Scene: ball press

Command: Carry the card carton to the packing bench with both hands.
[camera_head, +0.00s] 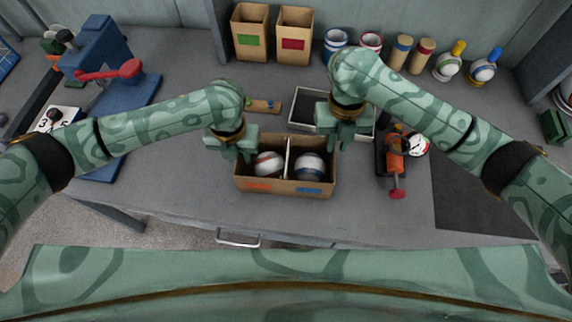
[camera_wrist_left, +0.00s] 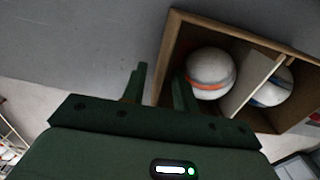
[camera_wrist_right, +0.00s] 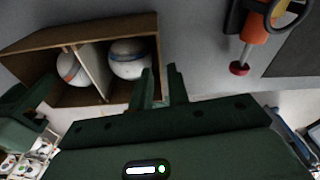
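The card carton (camera_head: 285,190) stands on the bench top, open at the top, with a divider. A white ball with a red-orange band (camera_head: 268,165) sits in its left compartment, and a white ball with a blue band (camera_head: 311,166) in the right one. My left gripper (camera_wrist_left: 160,72) is at the carton's left end wall, one finger outside and one inside, with gaps showing beside the wall. My right gripper (camera_wrist_right: 160,72) straddles the right end wall the same way, its fingers a little apart. Contact with the walls is not clear.
A shallow tray (camera_head: 300,126) lies behind the carton. A red-orange tool (camera_head: 396,165) lies to its right. A blue press (camera_head: 108,75) with a red handle stands at the left. Two cardboard bins (camera_head: 250,35) stand at the back. The bench's front edge is close before the carton.

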